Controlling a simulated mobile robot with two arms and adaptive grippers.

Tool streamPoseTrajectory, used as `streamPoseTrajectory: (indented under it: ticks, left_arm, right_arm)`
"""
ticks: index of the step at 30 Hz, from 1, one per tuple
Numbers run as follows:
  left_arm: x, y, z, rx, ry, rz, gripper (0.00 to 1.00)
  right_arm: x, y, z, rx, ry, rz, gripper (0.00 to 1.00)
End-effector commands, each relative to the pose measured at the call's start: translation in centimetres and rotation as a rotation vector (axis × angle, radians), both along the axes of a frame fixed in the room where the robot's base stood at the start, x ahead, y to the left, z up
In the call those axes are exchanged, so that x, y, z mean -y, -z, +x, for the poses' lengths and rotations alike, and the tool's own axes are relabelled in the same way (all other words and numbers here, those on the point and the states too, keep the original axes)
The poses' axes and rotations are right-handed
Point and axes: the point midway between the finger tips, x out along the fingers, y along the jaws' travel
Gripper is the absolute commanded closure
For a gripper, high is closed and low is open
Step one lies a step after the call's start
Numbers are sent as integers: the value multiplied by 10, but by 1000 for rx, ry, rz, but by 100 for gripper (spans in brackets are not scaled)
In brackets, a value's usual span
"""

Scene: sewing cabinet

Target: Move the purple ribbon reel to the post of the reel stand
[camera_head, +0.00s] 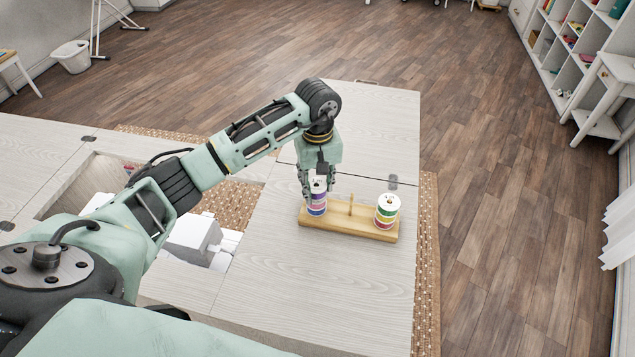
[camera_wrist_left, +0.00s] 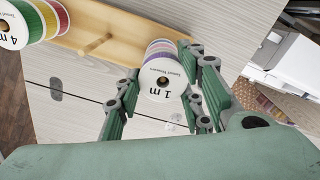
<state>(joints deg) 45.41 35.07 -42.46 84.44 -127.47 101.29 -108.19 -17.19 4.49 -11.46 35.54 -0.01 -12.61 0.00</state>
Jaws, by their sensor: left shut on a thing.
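The reel stand (camera_head: 349,225) is a long wooden base on the grey table leaf, with a bare middle post (camera_head: 351,206). My left gripper (camera_head: 318,186) points down over the stand's left end and is shut on the purple ribbon reel (camera_head: 317,198). That reel has a white top face, marked "1 m" in the left wrist view (camera_wrist_left: 164,80). More coloured bands show directly below it. The fingers hide part of its side, and I cannot tell whether it still touches what is below. My right gripper is not in view.
A stack of reels (camera_head: 387,211) with a white top stands on the stand's right end; it also shows in the left wrist view (camera_wrist_left: 20,27). A white sewing machine (camera_head: 193,236) sits in the cabinet opening at left. The leaf in front of the stand is clear.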

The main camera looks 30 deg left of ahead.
Motion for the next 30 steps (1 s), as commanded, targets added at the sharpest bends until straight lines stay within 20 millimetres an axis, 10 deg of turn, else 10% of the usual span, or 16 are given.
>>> streamPoseTrajectory:
  ticks: [4, 5, 12, 23, 30]
  left_arm:
    - [0, 0, 0, 0, 0, 0, 84]
    - [0, 0, 0, 0, 0, 0, 63]
    - [0, 0, 0, 0, 0, 0, 42]
    - [0, -3, 0, 1, -1, -1, 42]
    - [-1, -42, 2, 6, -1, 0, 42]
  right_arm:
    - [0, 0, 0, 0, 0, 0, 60]
    - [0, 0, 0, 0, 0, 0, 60]
    - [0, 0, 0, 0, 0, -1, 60]
    - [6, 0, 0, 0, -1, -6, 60]
    - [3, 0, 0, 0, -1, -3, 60]
